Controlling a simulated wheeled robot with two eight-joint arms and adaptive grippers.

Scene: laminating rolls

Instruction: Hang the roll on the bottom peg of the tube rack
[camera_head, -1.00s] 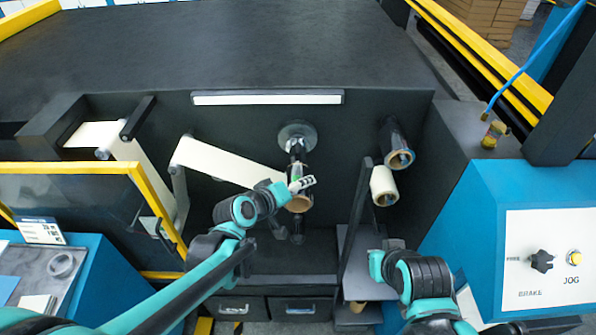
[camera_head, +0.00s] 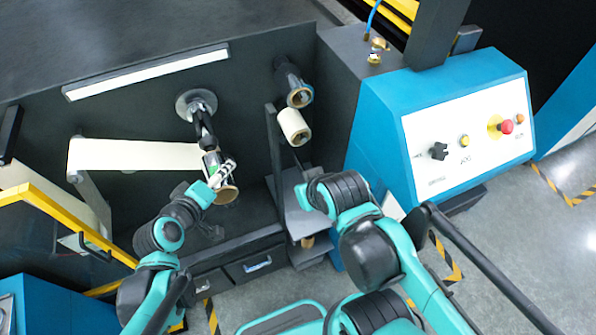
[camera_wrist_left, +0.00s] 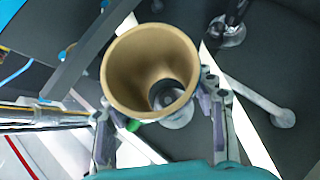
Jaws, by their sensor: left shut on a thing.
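My left gripper (camera_head: 221,174) is shut on a roll with a brown cardboard core (camera_head: 228,195). The roll is in line with a dark spindle (camera_head: 204,125) that has a round flange. In the left wrist view the open core (camera_wrist_left: 150,65) faces me between the two fingers (camera_wrist_left: 159,122), with a dark round end inside it. I cannot tell how far the roll is on the spindle. To the right, the tube rack holds a dark shiny roll (camera_head: 298,96) above a white roll (camera_head: 294,126). A bottom peg is not clearly visible. My right gripper is not visible; its arm is at right.
A dark upright panel (camera_head: 275,150) stands between the spindle and the rack. A grey shelf (camera_head: 290,190) is below the rack, with a brown-ended item (camera_head: 307,242) lower down. A white web (camera_head: 140,154) runs left of the spindle. A blue control console (camera_head: 400,125) is at right.

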